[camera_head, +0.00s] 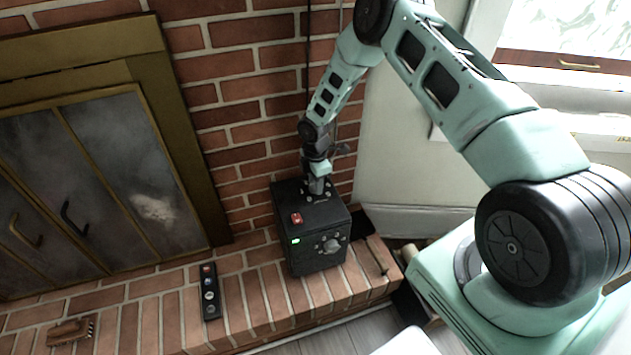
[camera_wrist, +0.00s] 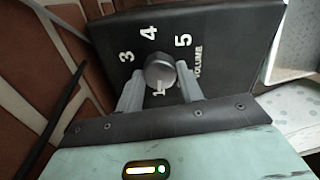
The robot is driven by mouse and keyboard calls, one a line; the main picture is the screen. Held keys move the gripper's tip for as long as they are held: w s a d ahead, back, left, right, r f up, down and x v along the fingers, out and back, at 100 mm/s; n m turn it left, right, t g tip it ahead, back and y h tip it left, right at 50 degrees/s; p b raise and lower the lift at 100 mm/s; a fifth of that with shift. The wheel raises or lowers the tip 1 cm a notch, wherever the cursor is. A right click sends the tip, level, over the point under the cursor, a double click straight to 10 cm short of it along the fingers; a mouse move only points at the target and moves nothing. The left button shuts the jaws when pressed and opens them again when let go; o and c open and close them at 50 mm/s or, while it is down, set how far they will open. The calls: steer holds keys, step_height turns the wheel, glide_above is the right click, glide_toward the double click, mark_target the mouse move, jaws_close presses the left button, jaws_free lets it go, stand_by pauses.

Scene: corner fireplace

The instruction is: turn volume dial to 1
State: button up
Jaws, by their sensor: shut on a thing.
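The volume dial (camera_wrist: 160,70) is a round grey knob on a black panel (camera_wrist: 228,30). White numbers 3, 4 and 5 and the word VOLUME (camera_wrist: 197,62) show around it, and a 1 (camera_wrist: 158,91) shows between my fingers. The 2 is not visible, and I cannot tell where the dial points. My gripper (camera_wrist: 159,76) is shut on the dial, one finger on each side. In the head view, my gripper (camera_head: 318,190) reaches down to the top of the black box (camera_head: 290,250), hiding the dial there.
The box stands on a brick hearth (camera_head: 258,315). It has a red switch (camera_head: 296,218), a green light (camera_head: 296,240) and a front knob (camera_head: 331,245). A remote (camera_head: 209,292) and a brush (camera_head: 70,332) lie to the left. A brick wall (camera_head: 245,95) rises close behind.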

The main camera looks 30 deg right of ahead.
steer(key=o, duration=1)
step_height(320, 180, up, 17)
steer(key=p, duration=0.2)
steer(key=shift+r, duration=0.2)
